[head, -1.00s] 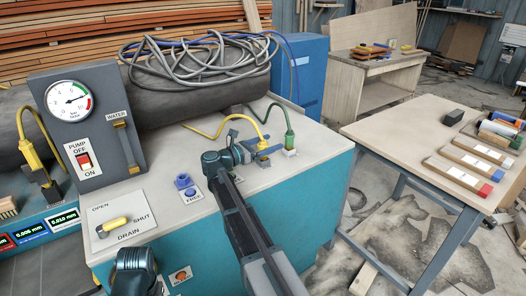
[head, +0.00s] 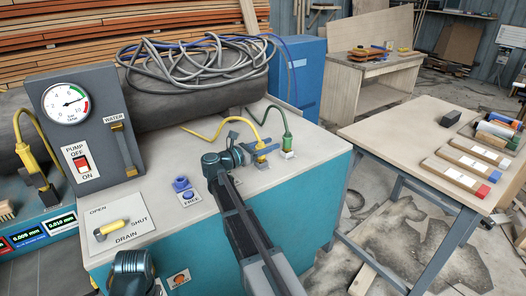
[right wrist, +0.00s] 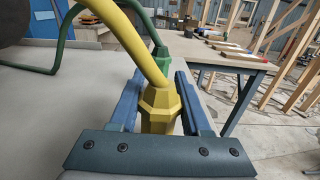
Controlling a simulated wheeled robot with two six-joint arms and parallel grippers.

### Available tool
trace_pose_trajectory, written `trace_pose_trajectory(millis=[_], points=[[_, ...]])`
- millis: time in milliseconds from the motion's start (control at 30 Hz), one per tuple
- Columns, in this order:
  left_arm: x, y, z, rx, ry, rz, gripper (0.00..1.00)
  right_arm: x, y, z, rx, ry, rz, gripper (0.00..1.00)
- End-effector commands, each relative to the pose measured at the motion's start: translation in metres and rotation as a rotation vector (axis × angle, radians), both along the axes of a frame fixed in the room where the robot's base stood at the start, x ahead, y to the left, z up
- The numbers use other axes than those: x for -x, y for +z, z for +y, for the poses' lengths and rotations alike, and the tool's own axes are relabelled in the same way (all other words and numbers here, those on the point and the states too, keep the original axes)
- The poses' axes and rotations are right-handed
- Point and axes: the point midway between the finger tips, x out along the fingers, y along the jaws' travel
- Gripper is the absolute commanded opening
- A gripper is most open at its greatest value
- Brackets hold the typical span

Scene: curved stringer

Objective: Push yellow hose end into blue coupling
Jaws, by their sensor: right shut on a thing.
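The yellow hose (head: 222,123) lies over the bench top and curves to its yellow hose end (head: 262,144). My right gripper (head: 266,151) is shut on this hose end. In the right wrist view the faceted yellow end (right wrist: 159,108) stands upright between my two blue fingers. Its lower part is hidden, so I cannot tell whether it touches the bench. The blue coupling (head: 182,183) stands on the bench top to the left of my right gripper, apart from the hose end.
A green hose (head: 286,123) runs down to a fitting (head: 287,154) just right of the yellow end. A label marked FREE (head: 191,196) lies by the blue coupling. The gauge panel (head: 84,140) and drain lever (head: 112,228) stand left. The bench top between is clear.

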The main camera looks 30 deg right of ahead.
Motion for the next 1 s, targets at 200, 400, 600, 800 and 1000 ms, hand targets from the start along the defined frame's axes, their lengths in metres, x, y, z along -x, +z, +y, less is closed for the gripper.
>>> trace_pose_trajectory(millis=[200, 400, 600, 800, 1000], points=[[0.0, 0.006, 0.0, 0.0, 0.0, 0.0, 0.0, 0.0, 0.006, 0.0, 0.0, 0.0, 0.0, 0.0], [0.0, 0.026, 0.0, 0.0, 0.0, 0.0, 0.0, 0.0, 0.026, 0.0, 0.0, 0.0, 0.0, 0.0], [0.0, 0.038, 0.0, 0.0, 0.001, 0.0, 0.0, 0.011, 0.038, 0.013, 0.0, 0.002, 0.0, 0.0], [0.0, 0.042, 0.0, 0.0, 0.001, 0.0, 0.0, 0.039, 0.042, 0.053, 0.0, 0.003, 0.0, 0.0], [0.0, 0.047, 0.0, 0.0, 0.001, 0.0, 0.0, 0.065, 0.047, 0.092, 0.0, 0.003, 0.0, 0.0]])
